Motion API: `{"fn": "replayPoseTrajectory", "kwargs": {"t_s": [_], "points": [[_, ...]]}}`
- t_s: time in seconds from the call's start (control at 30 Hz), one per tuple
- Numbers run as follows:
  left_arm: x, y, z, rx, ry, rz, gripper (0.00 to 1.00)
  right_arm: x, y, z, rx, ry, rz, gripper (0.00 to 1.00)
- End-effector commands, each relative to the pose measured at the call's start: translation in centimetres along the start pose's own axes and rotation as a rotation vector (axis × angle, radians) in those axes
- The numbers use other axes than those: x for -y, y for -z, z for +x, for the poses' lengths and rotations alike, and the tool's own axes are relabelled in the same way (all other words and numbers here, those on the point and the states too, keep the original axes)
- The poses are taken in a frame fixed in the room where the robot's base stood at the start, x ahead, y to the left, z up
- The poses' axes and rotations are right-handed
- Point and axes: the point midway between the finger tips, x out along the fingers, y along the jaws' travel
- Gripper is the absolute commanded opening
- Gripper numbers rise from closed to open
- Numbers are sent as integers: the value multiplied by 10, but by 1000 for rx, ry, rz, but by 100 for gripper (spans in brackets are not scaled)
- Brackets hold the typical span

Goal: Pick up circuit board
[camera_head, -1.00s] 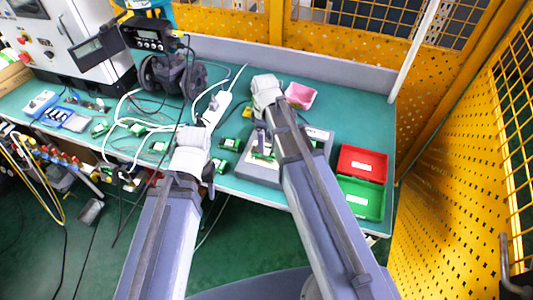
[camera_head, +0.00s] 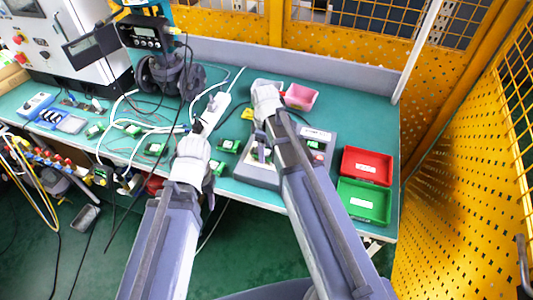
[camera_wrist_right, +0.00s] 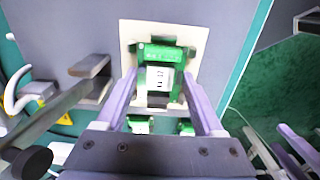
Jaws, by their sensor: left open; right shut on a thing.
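In the right wrist view, a green circuit board (camera_wrist_right: 160,53) with a white label lies between the fingers of my right gripper (camera_wrist_right: 159,82). The gripper is shut on it, over a pale square pad of the grey fixture. In the head view the grey fixture (camera_head: 262,176) stands near the table's front edge, and my right forearm covers part of it. Other green boards (camera_head: 228,146) lie left of the fixture, and one sits on its right side (camera_head: 315,145). My left gripper (camera_head: 213,180) is open near the table's front edge, mostly hidden by its arm.
A red bin (camera_head: 366,152) and a green bin (camera_head: 350,214) stand right of the fixture. A pink bin (camera_head: 301,97) is behind it. A yellow mesh fence (camera_head: 440,210) bounds the right.

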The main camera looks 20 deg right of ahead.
Motion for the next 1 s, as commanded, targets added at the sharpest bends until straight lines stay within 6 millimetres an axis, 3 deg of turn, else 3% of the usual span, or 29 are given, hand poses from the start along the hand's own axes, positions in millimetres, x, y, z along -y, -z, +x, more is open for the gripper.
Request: {"fn": "replayPoseTrajectory", "kwargs": {"t_s": [0.03,0.33,0.67,1.0], "points": [[0,0,0,0,0,0,50,0,0,0,0,0,0,37],[0,0,0,0,0,0,50,0,0,0,0,0,0,5],[1,0,-8,0,0,0,50,0,0,-8,0,0,0,5],[5,-3,-52,0,0,0,50,0,0,-52,0,0,0,5]]}}
